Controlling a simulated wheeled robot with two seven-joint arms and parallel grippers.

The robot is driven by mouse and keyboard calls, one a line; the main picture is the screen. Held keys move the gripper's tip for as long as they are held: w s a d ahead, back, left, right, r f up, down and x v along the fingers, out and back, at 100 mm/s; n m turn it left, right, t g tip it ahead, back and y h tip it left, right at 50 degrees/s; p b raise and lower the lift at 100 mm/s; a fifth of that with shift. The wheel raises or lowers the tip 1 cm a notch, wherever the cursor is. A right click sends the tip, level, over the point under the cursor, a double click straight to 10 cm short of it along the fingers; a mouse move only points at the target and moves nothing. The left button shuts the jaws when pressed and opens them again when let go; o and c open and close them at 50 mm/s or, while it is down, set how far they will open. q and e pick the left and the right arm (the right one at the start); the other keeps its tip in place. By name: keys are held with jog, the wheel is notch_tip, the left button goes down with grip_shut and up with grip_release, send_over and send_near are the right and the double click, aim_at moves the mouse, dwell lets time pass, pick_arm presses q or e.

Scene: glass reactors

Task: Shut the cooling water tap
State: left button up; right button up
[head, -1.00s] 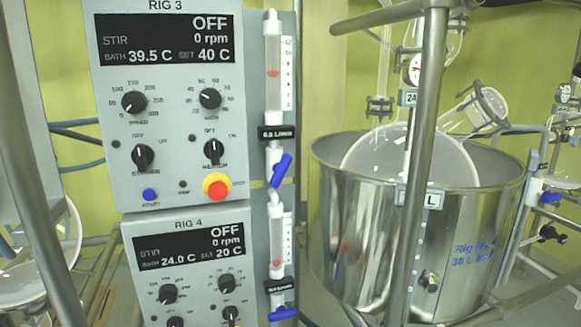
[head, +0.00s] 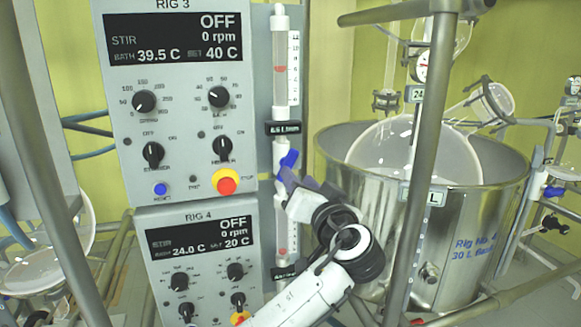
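The upper blue tap handle (head: 289,158) sits under the Rig 3 flow meter (head: 280,70) and stands tilted, its top leaning right. A red float shows partway up that meter's tube. My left gripper (head: 286,180) is at the tap, its dark fingers just below and overlapping the handle in the picture. I cannot tell whether they touch it, or how far apart the fingers are. The lower blue tap is hidden. My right gripper is out of view.
The Rig 3 panel (head: 125,90), with knobs and a red stop button (head: 226,181), stands left of the tap, above the Rig 4 panel (head: 165,265). A steel bath (head: 480,210) with a glass flask (head: 385,150) and an upright metal post (head: 428,150) stand at right.

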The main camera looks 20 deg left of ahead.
pick_arm(q)
jog(key=p+x, duration=0.1)
jog(key=x, duration=0.6)
jog(key=shift+s, duration=0.1)
grip_shut()
